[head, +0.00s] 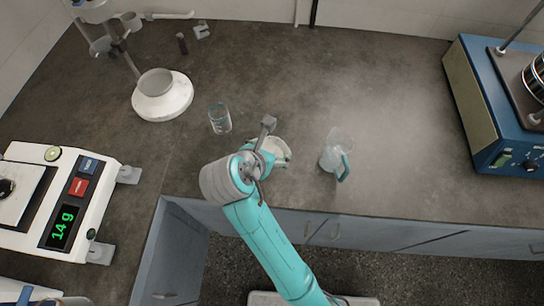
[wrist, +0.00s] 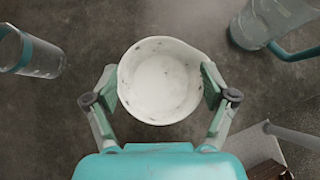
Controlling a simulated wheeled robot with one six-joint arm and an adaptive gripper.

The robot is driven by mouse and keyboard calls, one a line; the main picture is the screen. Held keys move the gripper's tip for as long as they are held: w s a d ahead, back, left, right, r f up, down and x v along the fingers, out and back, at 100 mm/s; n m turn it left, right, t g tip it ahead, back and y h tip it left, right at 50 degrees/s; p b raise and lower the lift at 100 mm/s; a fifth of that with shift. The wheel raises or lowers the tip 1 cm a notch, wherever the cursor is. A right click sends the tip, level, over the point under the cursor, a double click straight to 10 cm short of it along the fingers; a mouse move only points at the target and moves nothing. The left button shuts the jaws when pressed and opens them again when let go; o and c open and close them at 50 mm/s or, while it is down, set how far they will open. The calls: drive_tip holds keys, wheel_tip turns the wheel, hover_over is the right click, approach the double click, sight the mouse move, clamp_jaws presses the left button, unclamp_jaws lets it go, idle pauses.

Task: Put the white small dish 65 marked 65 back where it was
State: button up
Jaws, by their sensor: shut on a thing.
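The white small dish (wrist: 160,82) is round and shallow, with dark specks on its inner wall. In the wrist view my gripper (wrist: 160,90) has one finger on each side of it, shut on its outer wall. In the head view the dish (head: 281,151) shows partly behind my gripper (head: 268,158), over the counter near its front edge. I cannot tell whether the dish touches the counter. No marking 65 is readable on it.
A clear beaker (head: 220,119) stands left of the dish and a jug with a teal handle (head: 337,151) stands to the right. A balance (head: 60,195) reading 14 g is at left. A white round-based stand (head: 163,97) and a blue sieve shaker (head: 495,105) flank open counter.

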drive_tip(key=shift+f, duration=2.8)
drive_tip(key=shift+f, duration=0.15)
drive_tip(key=o, duration=1)
drive_tip(key=v, duration=1.2)
drive_tip(key=shift+s, duration=0.1)
